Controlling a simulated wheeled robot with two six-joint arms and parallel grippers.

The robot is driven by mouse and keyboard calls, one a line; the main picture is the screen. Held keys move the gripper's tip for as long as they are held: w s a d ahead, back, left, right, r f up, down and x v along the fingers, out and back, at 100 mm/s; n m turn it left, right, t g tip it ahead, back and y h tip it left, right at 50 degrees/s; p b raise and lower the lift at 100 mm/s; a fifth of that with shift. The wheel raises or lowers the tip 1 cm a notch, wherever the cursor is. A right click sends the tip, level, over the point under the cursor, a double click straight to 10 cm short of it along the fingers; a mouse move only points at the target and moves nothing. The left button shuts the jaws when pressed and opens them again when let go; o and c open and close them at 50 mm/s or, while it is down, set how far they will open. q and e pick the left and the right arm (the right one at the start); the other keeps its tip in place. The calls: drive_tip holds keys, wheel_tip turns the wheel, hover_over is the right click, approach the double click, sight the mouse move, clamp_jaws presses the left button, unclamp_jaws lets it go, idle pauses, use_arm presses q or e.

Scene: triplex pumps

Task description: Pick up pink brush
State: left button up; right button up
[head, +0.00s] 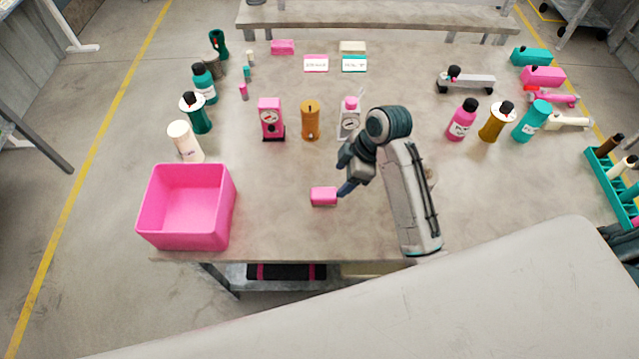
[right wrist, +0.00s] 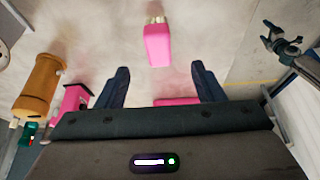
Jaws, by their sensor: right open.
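The pink brush (head: 323,196) lies on the table near its front edge. The head view shows its pink block. In the right wrist view the brush (right wrist: 157,46) shows a pale bristle end at the top. My right gripper (head: 344,180) is just right of the brush in the head view, fingers pointing down. The right wrist view shows the gripper (right wrist: 160,68) open and empty, the brush in line with the gap and just past the fingertips. I cannot tell how high the tips are. My left gripper is not in view.
A pink bin (head: 187,235) stands left of the brush. Behind are a pink dial device (head: 270,118), an amber cylinder (head: 310,120) and a white dial device (head: 348,120). Bottles stand at both sides. The table between bin and brush is clear.

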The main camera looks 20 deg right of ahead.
sight(325, 193)
drive_tip(key=shift+w+a+f+p, duration=0.15)
drive_tip(key=shift+w+a+f, duration=0.1)
drive_tip(key=shift+f, duration=0.2)
drive_tip(key=shift+w+a+f+p, duration=0.15)
drive_tip(key=shift+a+f, duration=0.1)
drive_tip(key=shift+f, duration=0.15)
drive_tip(key=shift+s+a+f, duration=0.15)
drive_tip(key=shift+a+f, duration=0.1)
drive_tip(key=shift+f, duration=0.25)
drive_tip(key=shift+s+a+f, duration=0.15)
drive_tip(key=shift+a+f, duration=0.05)
drive_tip(key=shift+f, duration=0.25)
drive_tip(key=shift+a+f, duration=0.15)
drive_tip(key=shift+f, duration=0.1)
drive_tip(key=shift+w+a+f+p, duration=0.15)
drive_tip(key=shift+f+p, duration=0.1)
drive_tip(key=shift+p, duration=0.15)
drive_tip(key=p+x, duration=0.1)
drive_tip(key=x, duration=0.1)
drive_tip(key=p+x, duration=0.1)
drive_tip(key=x, duration=0.1)
drive_tip(key=shift+w+a+f, duration=0.1)
drive_tip(key=shift+w, duration=0.15)
drive_tip(key=shift+a+f, duration=0.1)
drive_tip(key=shift+f, duration=0.3)
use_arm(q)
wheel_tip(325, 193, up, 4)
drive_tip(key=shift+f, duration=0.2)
